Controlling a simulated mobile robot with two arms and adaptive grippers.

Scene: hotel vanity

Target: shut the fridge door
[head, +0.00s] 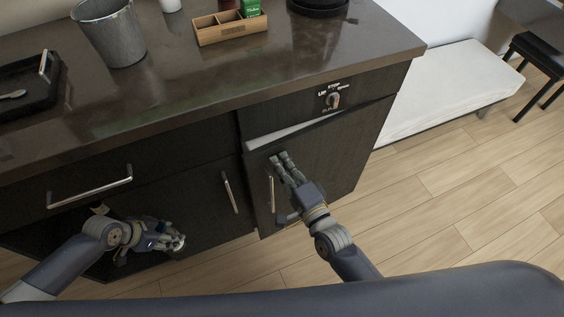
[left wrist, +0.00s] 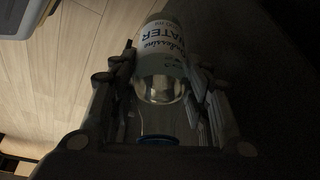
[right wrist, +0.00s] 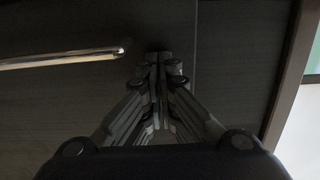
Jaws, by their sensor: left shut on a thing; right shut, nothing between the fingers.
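The fridge door (head: 335,160) is the dark wood panel at the right end of the vanity, with a vertical metal handle (head: 271,193). It stands slightly ajar; a pale strip (head: 292,130) shows along its top. My right gripper (head: 279,158) is shut and empty, its fingertips at the door's upper left front, near the handle. In the right wrist view, the shut fingers (right wrist: 160,60) point at the dark panel beside the handle (right wrist: 65,58). My left gripper (head: 172,241) is shut on a clear water bottle (left wrist: 160,50), low at the left, in front of the vanity.
The dark countertop (head: 200,90) carries a metal bin (head: 110,35), a wooden organizer (head: 230,28) and a black tray (head: 30,90). A drawer handle (head: 90,188) and another door handle (head: 229,192) stick out. A white bench (head: 445,80) stands to the right. The wood floor (head: 450,210) is clear.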

